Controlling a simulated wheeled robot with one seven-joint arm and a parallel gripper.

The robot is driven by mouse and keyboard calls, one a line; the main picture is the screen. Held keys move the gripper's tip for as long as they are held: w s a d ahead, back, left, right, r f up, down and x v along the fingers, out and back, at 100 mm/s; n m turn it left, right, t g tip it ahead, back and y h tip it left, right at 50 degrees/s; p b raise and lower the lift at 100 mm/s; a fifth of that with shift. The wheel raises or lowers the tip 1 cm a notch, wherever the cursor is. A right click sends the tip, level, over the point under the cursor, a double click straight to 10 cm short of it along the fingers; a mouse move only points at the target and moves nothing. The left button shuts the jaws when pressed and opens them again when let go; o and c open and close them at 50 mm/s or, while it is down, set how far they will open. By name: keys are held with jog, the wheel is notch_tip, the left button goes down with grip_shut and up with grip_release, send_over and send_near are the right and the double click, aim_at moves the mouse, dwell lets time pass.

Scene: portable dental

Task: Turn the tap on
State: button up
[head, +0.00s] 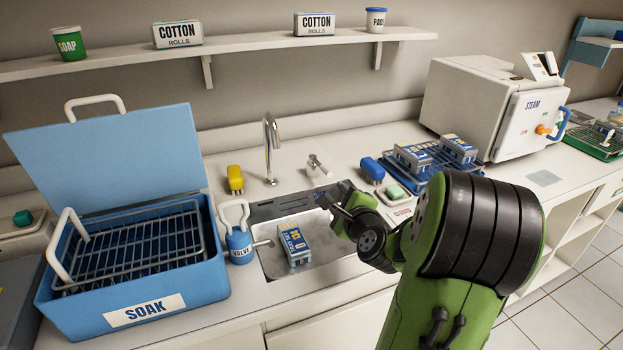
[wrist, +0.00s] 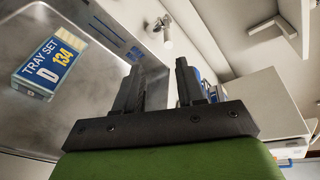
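The tap's curved metal spout (head: 271,150) stands behind the sink. The small tap handle (head: 318,168), a metal lever on a short post, stands to its right on the counter. The handle also shows in the wrist view (wrist: 165,34), beyond my fingertips and apart from them. My gripper (head: 338,200) is over the right part of the sink, in front of the handle. In the wrist view my gripper (wrist: 158,76) has its two dark fingers apart with nothing between them. No water shows under the spout.
A blue tray-set box (head: 293,246) lies in the sink (head: 330,265).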

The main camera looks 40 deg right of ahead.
aim_at(329, 175)
jog(key=shift+m, duration=0.4)
jog(key=x, duration=0.5)
jog(key=d+x, duration=0.1)
jog(key=x, duration=0.4)
jog(key=b+x, duration=0.1)
jog(key=x, duration=0.4)
jog(key=shift+s+d+r, duration=0.1)
jog(key=shift+d+r, duration=0.2)
grip_shut()
